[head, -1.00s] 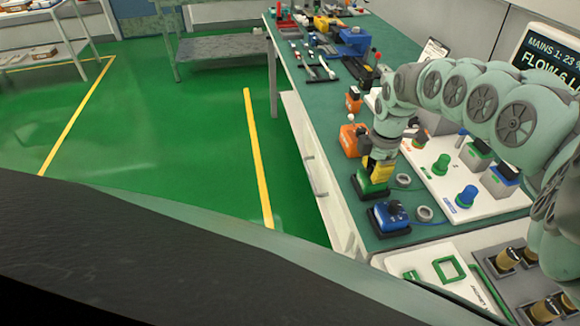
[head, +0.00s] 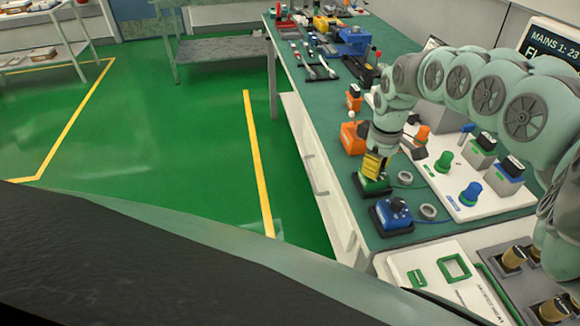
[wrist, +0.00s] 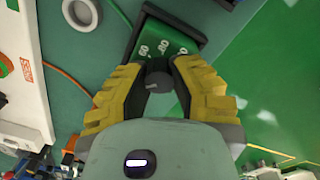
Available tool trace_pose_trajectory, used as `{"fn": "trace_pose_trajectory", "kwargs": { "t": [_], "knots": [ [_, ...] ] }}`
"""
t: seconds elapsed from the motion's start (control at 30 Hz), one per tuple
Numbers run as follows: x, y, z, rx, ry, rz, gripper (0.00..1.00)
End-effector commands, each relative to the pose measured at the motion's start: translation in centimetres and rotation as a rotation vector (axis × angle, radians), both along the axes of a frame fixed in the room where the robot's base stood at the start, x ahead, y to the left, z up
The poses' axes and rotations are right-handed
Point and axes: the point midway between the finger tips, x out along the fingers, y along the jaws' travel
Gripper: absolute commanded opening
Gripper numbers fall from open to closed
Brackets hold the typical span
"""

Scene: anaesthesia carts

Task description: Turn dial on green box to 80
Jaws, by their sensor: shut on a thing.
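The green box (head: 371,185) sits on the bench near its front edge, with a black base. In the wrist view its green top (wrist: 164,42) carries white numbers; an 80 seems readable, the others are partly hidden. The dark dial (wrist: 158,82) lies between the yellow finger pads. My gripper (wrist: 158,88) is shut on the dial from above, a finger on each side; it also shows in the head view (head: 374,168). A light mark shows on the dial's face. The exact number it points to cannot be told.
A blue box (head: 391,213) stands close in front of the green box and an orange box (head: 353,138) close behind it. A white panel (head: 480,205) with green and blue knobs lies to the right. A grey ring (wrist: 80,14) lies beside the box.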

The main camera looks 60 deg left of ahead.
Motion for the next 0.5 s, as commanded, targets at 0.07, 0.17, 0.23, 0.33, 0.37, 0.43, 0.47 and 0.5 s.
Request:
{"fn": "trace_pose_trajectory", "kwargs": {
  "t": [0.07, 0.17, 0.23, 0.33, 0.37, 0.43, 0.47, 0.5],
  "knots": [
    [0.01, 0.03, -0.15, 0.001, -0.001, -0.073, 0.0],
    [0.03, 0.06, -0.13, 0.001, -0.002, -0.167, 0.0],
    [0.05, 0.08, -0.12, 0.002, -0.003, -0.233, 0.0],
    [0.06, 0.13, -0.11, 0.002, -0.004, -0.326, 0.0],
    [0.06, 0.14, -0.11, 0.002, -0.004, -0.355, 0.0],
    [0.07, 0.17, -0.1, 0.002, -0.005, -0.421, 0.0],
    [0.06, 0.18, -0.1, 0.002, -0.005, -0.449, 0.0],
    [0.06, 0.19, -0.1, 0.003, -0.005, -0.486, 0.0]
  ]
}}
